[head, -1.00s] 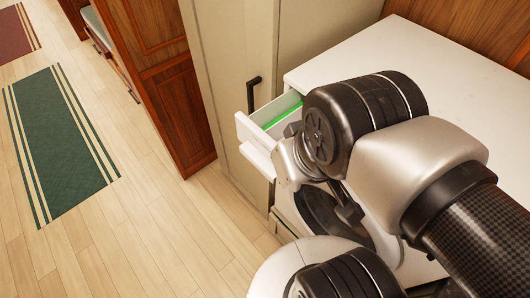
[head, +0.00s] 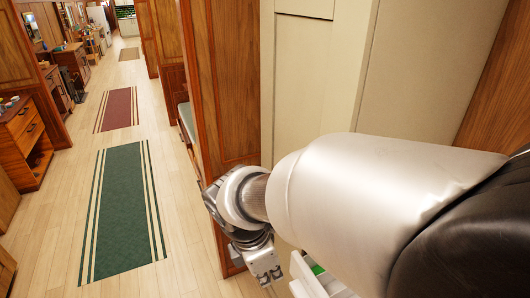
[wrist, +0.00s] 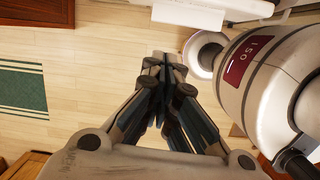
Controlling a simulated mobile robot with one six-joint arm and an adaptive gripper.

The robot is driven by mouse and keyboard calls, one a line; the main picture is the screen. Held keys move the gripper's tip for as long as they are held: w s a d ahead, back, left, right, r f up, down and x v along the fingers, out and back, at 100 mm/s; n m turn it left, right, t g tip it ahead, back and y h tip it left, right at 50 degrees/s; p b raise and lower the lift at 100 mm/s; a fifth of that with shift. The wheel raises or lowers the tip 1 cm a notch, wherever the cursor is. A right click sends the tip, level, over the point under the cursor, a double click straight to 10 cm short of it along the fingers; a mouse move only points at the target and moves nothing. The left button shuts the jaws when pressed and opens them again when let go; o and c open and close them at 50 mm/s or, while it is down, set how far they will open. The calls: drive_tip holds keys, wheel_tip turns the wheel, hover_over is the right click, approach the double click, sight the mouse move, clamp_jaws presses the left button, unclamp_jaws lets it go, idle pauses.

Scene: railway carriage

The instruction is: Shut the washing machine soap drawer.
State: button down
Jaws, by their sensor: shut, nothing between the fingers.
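The white soap drawer (head: 303,277) shows at the bottom of the head view, pulled out, with a green strip inside it. My arm hides the rest of the drawer and the washing machine. My gripper (head: 268,277) is just left of the drawer's front, pointing down, with a small gap between them in the picture. In the wrist view my gripper (wrist: 165,62) has its fingers together with nothing between them. A white edge, which looks like the drawer front (wrist: 188,14), lies beyond the fingertips at the top.
A tall cream cabinet (head: 320,80) stands behind my arm, beside a brown wooden panel (head: 228,80). The aisle to the left has open floor with a green striped rug (head: 124,215) and a red one (head: 118,108). Wooden furniture (head: 28,140) lines the far left.

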sight(292, 290)
drive_tip(key=shift+n, duration=0.5)
drive_tip(key=w+d+f+b, duration=0.1)
drive_tip(key=f, duration=0.2)
drive_tip(key=d+f+b, duration=0.1)
drive_tip(key=d+f, duration=0.1)
drive_tip(key=f, duration=0.1)
drive_tip(key=w+d+f+b, duration=0.1)
drive_tip(key=d+f, duration=0.1)
drive_tip(key=f, duration=0.2)
drive_tip(key=shift+w+d, duration=0.2)
drive_tip(key=shift+w, duration=0.1)
drive_tip(key=w+d+p, duration=0.2)
drive_tip(key=d, duration=0.3)
drive_tip(key=w+d+p, duration=0.2)
drive_tip(key=d, duration=0.3)
drive_tip(key=w+d+p, duration=0.1)
drive_tip(key=d+p, duration=0.1)
drive_tip(key=d, duration=0.3)
drive_tip(key=shift+w+d+p, duration=0.2)
drive_tip(key=shift+w+p, duration=0.15)
drive_tip(key=shift+w, duration=0.05)
drive_tip(key=shift+a, duration=0.2)
